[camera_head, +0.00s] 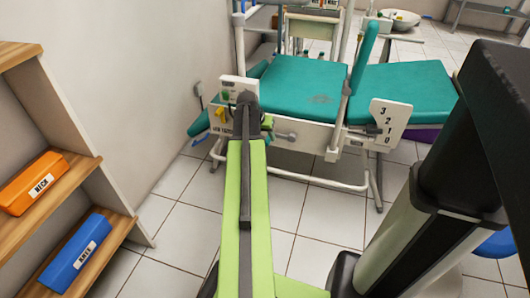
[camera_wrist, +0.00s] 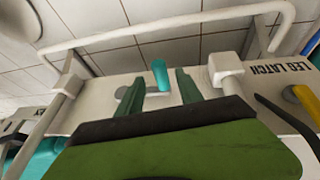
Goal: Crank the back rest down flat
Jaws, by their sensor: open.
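The teal dental chair has two nearly level padded sections, one on the left (camera_head: 300,88) and one on the right (camera_head: 415,88), and I cannot tell for sure which is the back rest. A narrow teal pad (camera_head: 365,50) stands upright between them. A white plate (camera_head: 392,112) marked 3, 2, 1, 0 is on the chair's near side. In the wrist view a teal handle (camera_wrist: 160,75), apparently the crank's, stands between the dark fingers of my open gripper (camera_wrist: 159,88). Contact cannot be told. My gripper (camera_head: 264,122) is at the frame's left part, mostly hidden by my arm.
A yellow lever (camera_wrist: 306,97) and a "LEG LATCH" label (camera_wrist: 279,67) are right of my gripper. A white tubular rail (camera_wrist: 150,42) runs beyond it. A wooden shelf (camera_head: 118,215) with an orange box (camera_head: 35,182) and a blue box (camera_head: 75,253) stands left. Tiled floor is free in front.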

